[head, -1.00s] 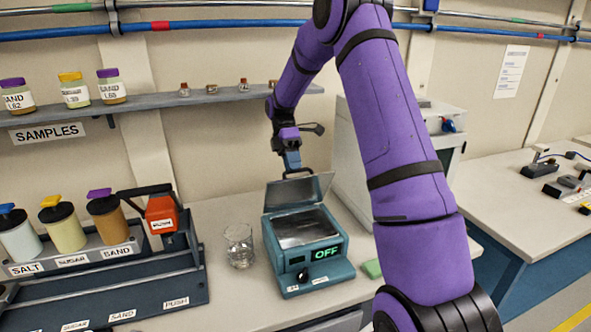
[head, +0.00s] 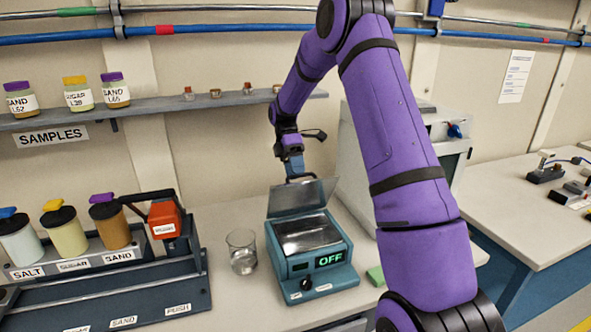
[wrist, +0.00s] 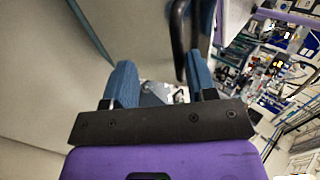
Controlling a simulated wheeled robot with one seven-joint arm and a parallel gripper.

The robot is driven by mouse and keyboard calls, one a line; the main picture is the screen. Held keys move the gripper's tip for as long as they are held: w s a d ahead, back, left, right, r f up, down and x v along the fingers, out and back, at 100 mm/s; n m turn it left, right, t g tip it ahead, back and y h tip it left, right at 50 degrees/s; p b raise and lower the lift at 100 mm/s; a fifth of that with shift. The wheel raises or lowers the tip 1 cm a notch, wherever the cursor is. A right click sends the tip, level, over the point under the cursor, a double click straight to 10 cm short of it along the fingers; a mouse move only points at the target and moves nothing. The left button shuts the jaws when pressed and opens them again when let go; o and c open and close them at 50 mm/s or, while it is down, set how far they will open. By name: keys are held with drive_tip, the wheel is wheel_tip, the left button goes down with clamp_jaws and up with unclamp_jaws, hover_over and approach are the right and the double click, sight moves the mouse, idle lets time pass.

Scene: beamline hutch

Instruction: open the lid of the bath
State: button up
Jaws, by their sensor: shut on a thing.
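The bath (head: 310,262) is a teal box on the bench with a green OFF display and a dark knob on its front. Its grey lid (head: 302,198) stands raised at the back edge, and the metal basin (head: 302,235) shows open below it. My gripper (head: 295,172) is at the top of the lid, shut on the dark lid handle (head: 302,179). In the wrist view the blue fingers of my gripper (wrist: 163,88) stand apart, with the dark handle bar (wrist: 178,40) beside the right finger. The exact contact is hard to see.
A glass beaker (head: 241,252) stands just left of the bath, and a green block (head: 376,275) lies to its right. The dispenser rack (head: 150,285) is further left. A shelf with sample jars (head: 115,90) is behind. A white cabinet (head: 360,150) stands behind my arm.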

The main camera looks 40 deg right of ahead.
idle(0.3)
drive_tip(key=s+a+r, duration=0.2)
drive_tip(key=s, duration=0.5)
drive_tip(key=s+a+r, duration=0.2)
drive_tip(key=s+r, duration=0.1)
drive_tip(key=s, duration=0.5)
drive_tip(key=shift+s+a, duration=0.2)
drive_tip(key=s+a+r+m+t+h, duration=0.1)
drive_tip(key=s+a+r+m+t, duration=0.3)
drive_tip(key=s+r+m+t, duration=0.2)
drive_tip(key=s+a+r+m+t+h, duration=0.1)
drive_tip(key=s+a+r+m+t, duration=0.4)
drive_tip(key=s+r+m+t, duration=0.2)
drive_tip(key=shift+s+a+r+m, duration=0.25)
drive_tip(key=shift+s+r+m, duration=0.3)
drive_tip(key=shift+s+m, duration=0.6)
drive_tip(key=shift+s+n, duration=0.15)
drive_tip(key=shift+n, duration=0.1)
